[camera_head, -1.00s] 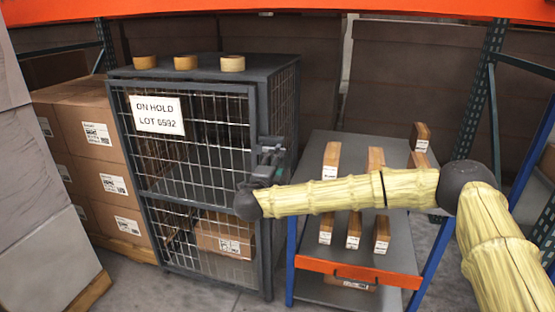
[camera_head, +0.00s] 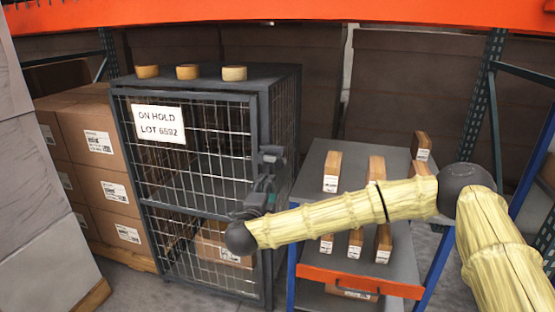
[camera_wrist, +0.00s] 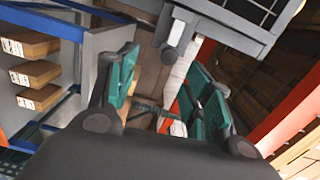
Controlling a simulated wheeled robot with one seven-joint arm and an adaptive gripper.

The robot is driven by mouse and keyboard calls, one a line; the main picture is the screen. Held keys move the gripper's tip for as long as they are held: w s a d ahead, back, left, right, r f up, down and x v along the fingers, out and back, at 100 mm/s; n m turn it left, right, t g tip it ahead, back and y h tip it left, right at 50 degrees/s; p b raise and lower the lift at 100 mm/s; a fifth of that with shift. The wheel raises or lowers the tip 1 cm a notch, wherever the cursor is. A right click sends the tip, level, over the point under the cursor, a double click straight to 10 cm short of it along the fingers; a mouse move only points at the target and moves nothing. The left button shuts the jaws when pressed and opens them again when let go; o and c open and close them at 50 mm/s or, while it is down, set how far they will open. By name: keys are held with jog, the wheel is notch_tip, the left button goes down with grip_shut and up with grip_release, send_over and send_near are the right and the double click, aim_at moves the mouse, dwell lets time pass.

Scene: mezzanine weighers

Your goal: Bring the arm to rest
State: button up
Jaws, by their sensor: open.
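My arm, in a ribbed yellow sleeve, reaches leftward across the head view. My gripper (camera_head: 263,188) is in front of the wire cage's (camera_head: 262,100) right front edge, below the cage's dark latch (camera_head: 270,155). In the wrist view my gripper (camera_wrist: 163,92) has its two green-padded fingers apart, with nothing between them. The latch fitting also shows close beyond the fingers (camera_wrist: 172,55). The cage door looks shut and bears a white sign reading ON HOLD LOT 6592 (camera_head: 159,122). I cannot tell whether the gripper touches the cage.
Three tape rolls (camera_head: 187,72) stand on the cage, and a carton (camera_head: 222,243) lies inside it low down. A cart (camera_head: 318,165) with several small boxes stands to the right, partly behind my arm. Stacked cartons (camera_head: 95,150) are at left. An orange beam (camera_head: 300,22) crosses above.

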jog(key=s+a+f+n+g+y, duration=0.1)
jog(key=s+a+f+n+y, duration=0.15)
jog(key=f, duration=0.35)
jog(key=s+a+f+n+y, duration=0.1)
jog(key=s+f+n+y, duration=0.1)
jog(key=s+f+n, duration=0.3)
jog(key=s+d+f+n+g+y+p, duration=0.1)
jog(key=s+d+f+n+g, duration=0.25)
jog(key=s+f, duration=0.65)
jog(key=s+d+f+n+g+y+p, duration=0.1)
jog(key=s+d+f+n+g+y, duration=0.2)
jog(key=s+f, duration=0.65)
jog(key=s+d+f+n+g+h+p, duration=0.1)
jog(key=s+d+f+n+g+h, duration=0.3)
jog(key=s+d+f, duration=0.65)
jog(key=s+d+r+g, duration=0.1)
jog(key=s+d+g, duration=0.2)
jog(key=s+d, duration=0.5)
jog(key=s+d+r+n+g+h+p, duration=0.1)
jog(key=s+d+g, duration=0.2)
jog(key=s+d, duration=0.4)
jog(key=shift+s+d+r, duration=0.25)
jog(key=shift+s+d, duration=0.15)
jog(key=shift+s, duration=0.3)
